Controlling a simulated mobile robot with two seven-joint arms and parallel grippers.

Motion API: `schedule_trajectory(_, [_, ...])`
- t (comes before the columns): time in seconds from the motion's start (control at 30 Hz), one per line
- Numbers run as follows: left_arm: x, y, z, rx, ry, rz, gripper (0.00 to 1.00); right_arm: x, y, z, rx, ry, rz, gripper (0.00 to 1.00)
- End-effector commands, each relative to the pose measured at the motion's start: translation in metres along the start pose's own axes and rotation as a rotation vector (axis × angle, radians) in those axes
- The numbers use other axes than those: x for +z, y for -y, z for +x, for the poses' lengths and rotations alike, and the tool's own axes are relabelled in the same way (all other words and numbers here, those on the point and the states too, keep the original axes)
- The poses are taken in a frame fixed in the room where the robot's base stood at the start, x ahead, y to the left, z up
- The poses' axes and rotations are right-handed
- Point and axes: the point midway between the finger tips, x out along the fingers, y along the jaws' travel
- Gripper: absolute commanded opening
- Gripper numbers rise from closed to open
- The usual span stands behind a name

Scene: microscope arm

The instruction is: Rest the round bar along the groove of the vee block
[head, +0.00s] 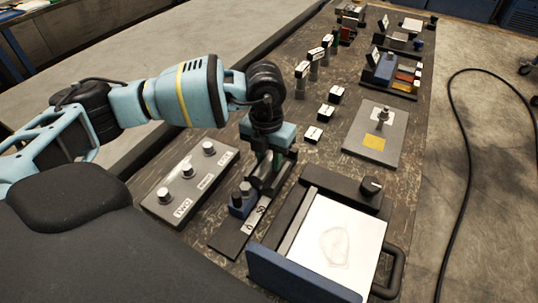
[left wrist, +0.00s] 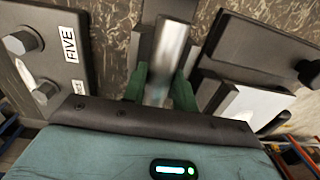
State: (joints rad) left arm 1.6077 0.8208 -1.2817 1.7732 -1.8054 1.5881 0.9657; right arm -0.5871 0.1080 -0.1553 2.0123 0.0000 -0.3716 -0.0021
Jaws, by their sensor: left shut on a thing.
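My left gripper (head: 272,168) points down over a dark base plate (head: 228,240) near the middle of the head view. In the left wrist view its green fingertips (left wrist: 160,88) are on either side of a shiny grey round bar (left wrist: 172,48), and the gripper is shut on it. The bar runs lengthwise away from the gripper. Grey block sides (left wrist: 143,45) show close along the bar, apparently the vee block. The fingers hide much of this in the head view, so I cannot tell whether the bar touches the groove. My right gripper is not in view.
A grey panel with several knobs (head: 187,172) lies left of the gripper. A box with a white top (head: 337,235), black knob (head: 371,187) and handle is close on the right. Several labelled pieces stand further back.

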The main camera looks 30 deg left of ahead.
Motion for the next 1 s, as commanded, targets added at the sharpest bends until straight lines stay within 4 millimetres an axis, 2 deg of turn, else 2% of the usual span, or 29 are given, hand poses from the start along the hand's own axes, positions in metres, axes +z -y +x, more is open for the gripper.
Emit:
schedule_trajectory(0.1, [0.001, 0.001, -0.002, -0.002, 0.004, 0.000, 0.00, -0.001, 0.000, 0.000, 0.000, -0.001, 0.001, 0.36])
schedule_trajectory(0.13, [0.001, 0.001, -0.002, -0.002, 0.004, 0.000, 0.29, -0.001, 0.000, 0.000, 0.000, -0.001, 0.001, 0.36])
schedule_trajectory(0.3, [0.001, 0.000, -0.002, -0.001, 0.003, 0.000, 0.52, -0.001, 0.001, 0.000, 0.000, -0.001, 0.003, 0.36])
schedule_trajectory(0.33, [0.001, 0.000, -0.001, -0.001, 0.002, 0.000, 0.54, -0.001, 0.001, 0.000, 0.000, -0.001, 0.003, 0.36])
schedule_trajectory(0.67, [0.000, 0.000, -0.004, 0.000, 0.000, 0.000, 0.54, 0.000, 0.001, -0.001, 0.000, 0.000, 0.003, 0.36])
schedule_trajectory(1.0, [0.001, 0.000, -0.054, -0.001, 0.004, 0.000, 0.54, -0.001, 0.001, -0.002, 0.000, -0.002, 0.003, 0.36])
